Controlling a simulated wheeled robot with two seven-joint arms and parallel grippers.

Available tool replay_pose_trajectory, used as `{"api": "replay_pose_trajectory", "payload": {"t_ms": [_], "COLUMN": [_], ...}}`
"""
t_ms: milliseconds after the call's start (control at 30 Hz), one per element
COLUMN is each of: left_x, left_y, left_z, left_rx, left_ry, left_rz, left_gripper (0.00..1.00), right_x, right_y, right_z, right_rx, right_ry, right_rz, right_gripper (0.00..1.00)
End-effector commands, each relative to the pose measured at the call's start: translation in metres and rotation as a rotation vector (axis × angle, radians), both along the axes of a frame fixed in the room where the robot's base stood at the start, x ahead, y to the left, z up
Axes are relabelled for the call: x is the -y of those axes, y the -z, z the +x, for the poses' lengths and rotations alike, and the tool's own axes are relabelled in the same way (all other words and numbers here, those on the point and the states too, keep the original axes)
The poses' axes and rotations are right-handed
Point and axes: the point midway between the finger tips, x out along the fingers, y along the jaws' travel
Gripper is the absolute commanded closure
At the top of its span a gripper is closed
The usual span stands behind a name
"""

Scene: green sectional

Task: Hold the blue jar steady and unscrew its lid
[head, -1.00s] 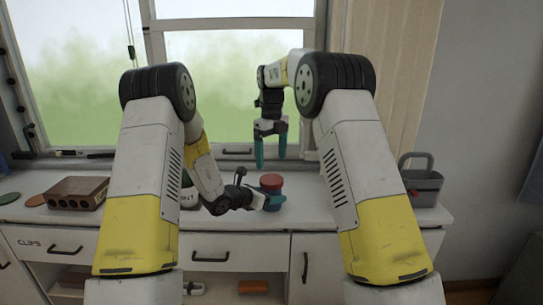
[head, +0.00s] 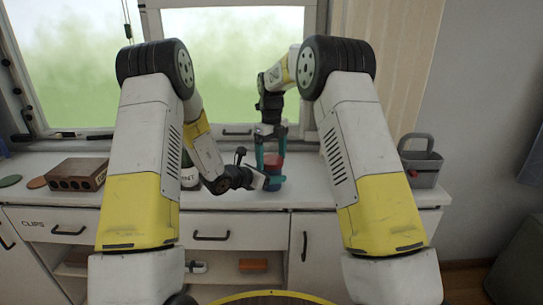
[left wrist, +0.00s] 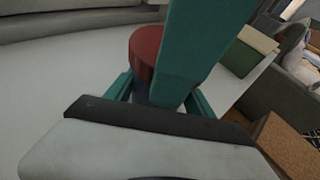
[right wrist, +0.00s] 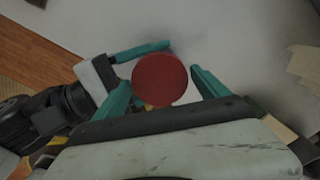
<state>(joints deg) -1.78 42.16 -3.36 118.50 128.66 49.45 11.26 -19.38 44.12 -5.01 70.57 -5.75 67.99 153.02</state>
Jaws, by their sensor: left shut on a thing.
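The blue jar (head: 272,184) with its red lid (head: 271,161) stands upright on the white counter. My left gripper (head: 268,182) comes from the left and is shut on the jar's body below the lid. The left wrist view shows the lid (left wrist: 146,50) just beyond its fingers, with the jar's body mostly hidden. My right gripper (head: 270,158) points down from above, with its fingers on either side of the lid. In the right wrist view the round lid (right wrist: 160,80) lies between the open fingers, with a small gap at the right finger.
A brown block with holes (head: 77,174) and flat discs (head: 37,182) lie on the counter at left. A dark green bottle-like thing (head: 188,168) stands behind my left forearm. A grey caddy (head: 424,170) stands at the right end. The counter (head: 312,187) right of the jar is clear.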

Motion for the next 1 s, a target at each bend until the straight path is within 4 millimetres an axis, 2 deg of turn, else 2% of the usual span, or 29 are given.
{"api": "replay_pose_trajectory", "payload": {"t_ms": [33, 267, 367, 467, 1000], "left_x": [0.0001, 0.0001, 0.0001, 0.0001, 0.0001], "left_y": [-0.0003, -0.0002, -0.0002, -0.0002, -0.0001], "left_z": [0.0001, 0.0001, 0.0001, 0.0001, 0.0000], "left_rx": [0.001, 0.001, 0.001, 0.001, 0.000], "left_ry": [0.000, 0.000, 0.000, 0.000, 0.000], "left_rz": [-0.001, -0.001, -0.001, -0.001, 0.000], "left_gripper": [1.00, 1.00, 1.00, 1.00, 1.00], "right_x": [-0.0001, 0.0001, 0.0001, 0.0001, 0.0007], "right_y": [-0.0001, -0.0002, -0.0003, -0.0004, -0.0013], "right_z": [-0.0001, 0.0001, 0.0001, 0.0001, 0.0004], "right_rx": [0.000, 0.000, 0.000, 0.000, 0.001], "right_ry": [0.000, 0.000, -0.019, -0.118, -1.350], "right_rz": [0.000, 0.000, 0.000, 0.000, 0.000], "right_gripper": [0.26, 0.71, 0.72, 0.72, 0.72]}}
